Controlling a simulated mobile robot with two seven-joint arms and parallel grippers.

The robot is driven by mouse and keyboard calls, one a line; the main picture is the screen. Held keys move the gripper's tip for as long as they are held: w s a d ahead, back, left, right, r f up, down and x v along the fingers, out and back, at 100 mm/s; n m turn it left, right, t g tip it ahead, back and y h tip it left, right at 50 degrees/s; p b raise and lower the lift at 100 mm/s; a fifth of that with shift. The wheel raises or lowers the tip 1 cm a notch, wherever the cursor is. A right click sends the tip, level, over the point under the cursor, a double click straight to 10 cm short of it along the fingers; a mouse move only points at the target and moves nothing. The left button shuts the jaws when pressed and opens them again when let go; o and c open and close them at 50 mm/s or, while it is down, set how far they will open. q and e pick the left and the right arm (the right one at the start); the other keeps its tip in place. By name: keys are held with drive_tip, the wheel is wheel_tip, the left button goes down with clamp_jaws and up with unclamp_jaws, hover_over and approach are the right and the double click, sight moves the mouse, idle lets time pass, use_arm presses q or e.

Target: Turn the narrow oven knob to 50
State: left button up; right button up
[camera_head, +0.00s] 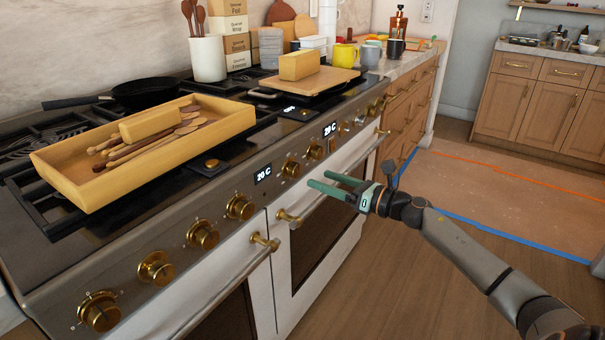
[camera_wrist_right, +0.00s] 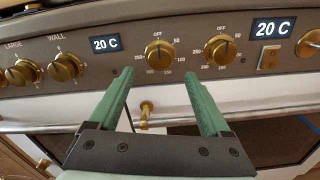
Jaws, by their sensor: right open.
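Two brass oven knobs with dials marked OFF, 50 and up sit between two 20 C displays on the stove's front panel. In the wrist view they are the left knob (camera_wrist_right: 160,54) and the right knob (camera_wrist_right: 221,49); in the head view they are the left knob (camera_head: 291,168) and the right knob (camera_head: 315,151). No label telling which is the narrow oven's is readable. Both grips look roughly upright, near OFF. My right gripper (camera_head: 318,179) is open and empty, in front of and apart from the panel. Its green fingers (camera_wrist_right: 159,76) point toward the left knob. My left gripper is not visible.
Several more brass knobs line the panel, including one near the WALL label (camera_wrist_right: 66,67). Brass oven handles (camera_head: 290,219) project below the panel. A wooden tray (camera_head: 78,199) with utensils, a black pan (camera_head: 145,92) and a board (camera_head: 333,77) sit on the stovetop. The floor in front is clear.

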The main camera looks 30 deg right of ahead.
sight(298, 171)
drive_tip(key=x, duration=0.5)
drive_tip(key=shift+w+a, duration=0.1)
drive_tip(key=shift+w, duration=0.15)
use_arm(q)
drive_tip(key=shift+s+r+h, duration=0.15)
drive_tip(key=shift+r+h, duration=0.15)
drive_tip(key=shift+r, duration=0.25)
use_arm(e)
drive_tip(key=shift+w+a, duration=0.3)
drive_tip(key=shift+w, duration=0.4)
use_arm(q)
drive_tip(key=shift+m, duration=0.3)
use_arm(e)
drive_tip(key=shift+c, duration=0.3)
clamp_jaws()
